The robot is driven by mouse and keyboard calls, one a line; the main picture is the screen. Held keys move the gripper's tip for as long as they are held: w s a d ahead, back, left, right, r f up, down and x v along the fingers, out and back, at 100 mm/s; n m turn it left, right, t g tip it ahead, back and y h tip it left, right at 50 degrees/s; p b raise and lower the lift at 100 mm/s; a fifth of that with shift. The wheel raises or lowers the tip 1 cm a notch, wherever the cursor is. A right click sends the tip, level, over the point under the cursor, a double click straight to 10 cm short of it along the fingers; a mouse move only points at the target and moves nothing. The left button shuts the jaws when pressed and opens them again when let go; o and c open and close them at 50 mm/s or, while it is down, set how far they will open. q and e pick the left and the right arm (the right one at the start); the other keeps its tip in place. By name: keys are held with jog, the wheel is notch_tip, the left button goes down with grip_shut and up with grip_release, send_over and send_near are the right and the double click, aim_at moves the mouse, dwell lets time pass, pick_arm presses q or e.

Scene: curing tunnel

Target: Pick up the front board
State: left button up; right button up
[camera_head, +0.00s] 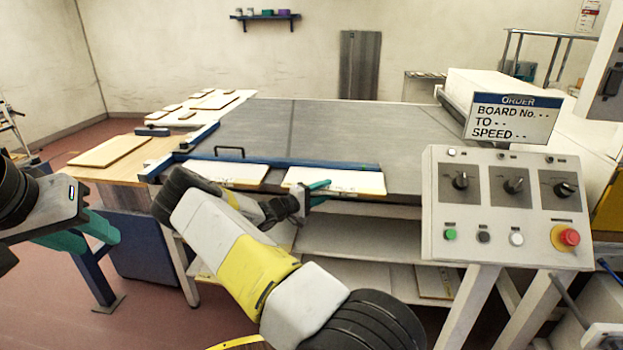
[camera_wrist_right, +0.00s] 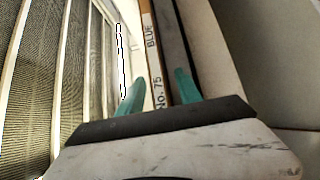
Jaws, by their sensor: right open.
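Two pale boards lie at the front edge of the dark conveyor in the head view, one at right (camera_head: 350,182) and one at left (camera_head: 240,174). My right gripper (camera_head: 314,192) is at the front edge of the right board, one teal finger showing above the other. In the right wrist view the open fingers (camera_wrist_right: 158,92) stand on either side of a board edge (camera_wrist_right: 158,60) lettered "BLUE" and "No. 75". Contact with the board cannot be told. My left gripper (camera_head: 85,232) is at far left, away from the boards; its opening is unclear.
A blue bar (camera_head: 270,162) crosses the conveyor (camera_head: 330,130) behind the boards. A control panel (camera_head: 507,208) with knobs and a red button stands right, under an order sign (camera_head: 512,117) showing dashes. More boards lie on the left wooden table (camera_head: 155,150). Shelves (camera_head: 350,240) are below.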

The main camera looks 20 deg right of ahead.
jog(key=shift+c, duration=0.4)
grip_shut()
dwell(0.9)
